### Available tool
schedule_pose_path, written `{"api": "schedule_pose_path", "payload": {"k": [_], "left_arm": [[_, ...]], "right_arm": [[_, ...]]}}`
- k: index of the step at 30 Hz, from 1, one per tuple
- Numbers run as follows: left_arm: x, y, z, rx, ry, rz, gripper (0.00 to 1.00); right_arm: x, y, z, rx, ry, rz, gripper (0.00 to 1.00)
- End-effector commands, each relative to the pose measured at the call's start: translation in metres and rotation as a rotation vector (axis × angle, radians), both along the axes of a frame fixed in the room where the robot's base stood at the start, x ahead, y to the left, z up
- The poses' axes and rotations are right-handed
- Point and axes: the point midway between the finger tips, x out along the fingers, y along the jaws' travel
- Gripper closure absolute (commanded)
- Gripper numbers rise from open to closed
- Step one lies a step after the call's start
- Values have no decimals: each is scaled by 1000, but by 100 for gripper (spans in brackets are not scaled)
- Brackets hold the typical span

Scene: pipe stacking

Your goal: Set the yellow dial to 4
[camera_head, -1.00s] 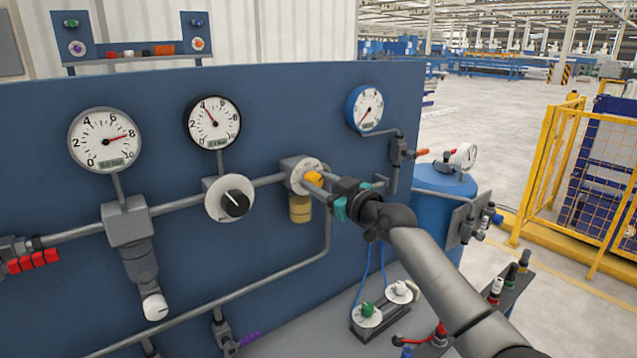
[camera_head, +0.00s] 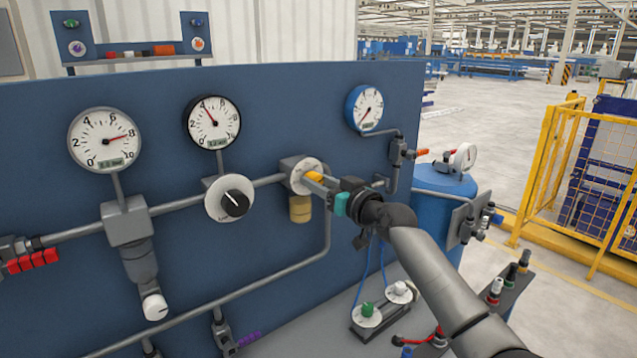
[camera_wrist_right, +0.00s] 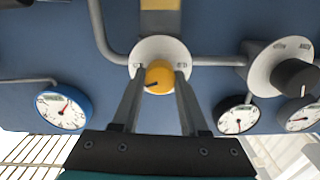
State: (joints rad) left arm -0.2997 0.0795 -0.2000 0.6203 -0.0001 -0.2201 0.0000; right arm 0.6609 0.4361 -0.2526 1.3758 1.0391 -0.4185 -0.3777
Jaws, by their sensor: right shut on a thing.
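The yellow dial (camera_head: 313,176) sits at the centre of a round white scale plate (camera_head: 300,166) on the blue panel. In the right wrist view the dial (camera_wrist_right: 158,77) shows a dark pointer mark on its face. My right gripper (camera_head: 318,182) is at the dial, its two fingers on either side of it and shut on it. In the right wrist view the right gripper (camera_wrist_right: 158,85) straddles the dial from both sides. The digits on the scale are too small to read. My left gripper is not in view.
Gauges hang above the pipe, including a black-rimmed gauge (camera_head: 212,123) and a blue-rimmed gauge (camera_head: 364,108). A white plate with a black knob (camera_head: 236,205) is left of the dial. A yellow cylinder (camera_head: 300,208) hangs just below it. Grey pipes run along the panel.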

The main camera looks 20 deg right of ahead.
Motion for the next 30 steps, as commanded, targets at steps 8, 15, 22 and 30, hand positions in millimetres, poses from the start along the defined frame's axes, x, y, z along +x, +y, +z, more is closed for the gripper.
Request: {"api": "schedule_pose_path", "payload": {"k": [8, 15, 22, 30], "left_arm": [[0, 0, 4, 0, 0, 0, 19], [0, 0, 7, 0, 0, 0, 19], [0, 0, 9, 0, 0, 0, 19], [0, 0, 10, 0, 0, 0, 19]], "right_arm": [[0, 0, 0, 232, 84, 0, 100], [0, -1, 0, 385, 141, 0, 100], [0, -1, 0, 472, 172, 0, 100], [0, -1, 0, 508, 184, 0, 100]]}}
